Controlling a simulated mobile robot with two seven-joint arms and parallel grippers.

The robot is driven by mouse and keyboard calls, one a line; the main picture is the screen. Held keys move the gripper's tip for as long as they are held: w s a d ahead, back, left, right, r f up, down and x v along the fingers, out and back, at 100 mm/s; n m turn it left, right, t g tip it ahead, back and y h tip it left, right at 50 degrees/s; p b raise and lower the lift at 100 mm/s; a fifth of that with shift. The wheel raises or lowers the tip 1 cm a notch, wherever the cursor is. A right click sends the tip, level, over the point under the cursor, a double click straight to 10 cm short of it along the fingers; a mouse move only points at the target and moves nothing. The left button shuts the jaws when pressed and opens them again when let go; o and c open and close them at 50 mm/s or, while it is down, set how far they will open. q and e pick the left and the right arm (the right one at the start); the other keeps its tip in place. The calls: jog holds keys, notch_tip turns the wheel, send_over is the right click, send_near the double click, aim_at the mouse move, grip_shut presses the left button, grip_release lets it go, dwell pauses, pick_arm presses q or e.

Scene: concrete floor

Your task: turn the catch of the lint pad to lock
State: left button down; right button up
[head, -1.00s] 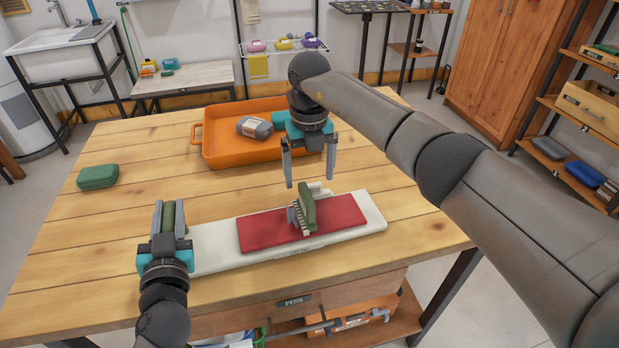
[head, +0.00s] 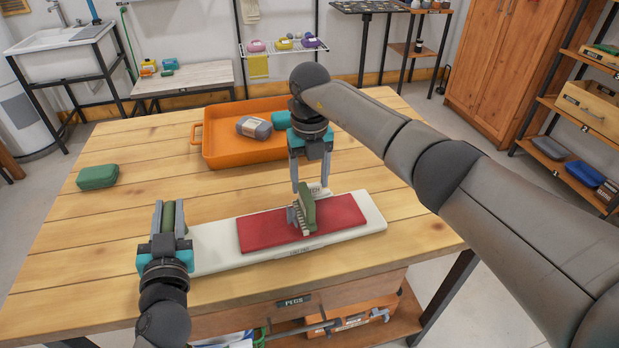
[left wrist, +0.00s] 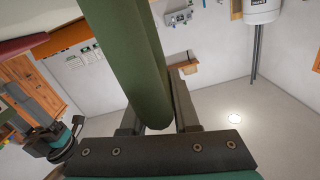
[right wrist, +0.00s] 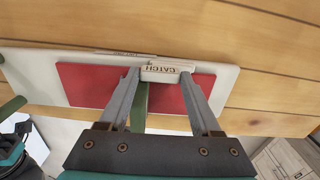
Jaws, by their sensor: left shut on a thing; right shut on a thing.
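The lint pad is a long white board (head: 215,257) with a red pad (head: 345,212), lying flat on the table. A green upright piece (head: 307,207) with a pale ridged strip stands across its middle. My left gripper (head: 170,215) is shut on a green handle (left wrist: 137,60) at the board's left end. My right gripper (head: 310,186) points down behind the green piece and is shut on the pale catch. In the right wrist view, the catch (right wrist: 166,68), marked CATCH, lies between the fingertips. Its turn angle is hard to tell.
An orange tray (head: 212,157) holding a grey labelled pack (head: 254,128) stands behind the pad. A green block (head: 97,177) lies at the table's left. The wooden table (head: 130,215) is clear between them. A PEGS drawer (head: 294,301) is below the front edge.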

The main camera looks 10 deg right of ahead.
jog(key=shift+a, duration=0.15)
jog(key=c, duration=0.5)
jog(key=shift+o, duration=0.2)
jog(key=shift+m, duration=0.3)
jog(key=m, duration=0.3)
jog(key=shift+s+m, duration=0.1)
jog(key=shift+m, duration=0.2)
jog(key=m, duration=0.4)
jog(key=shift+a, duration=0.15)
jog(key=m, duration=0.4)
jog(key=shift+s+a+m, duration=0.1)
jog(key=shift+m, duration=0.3)
jog(key=shift+a+m, duration=0.1)
jog(key=shift+m, duration=1.7)
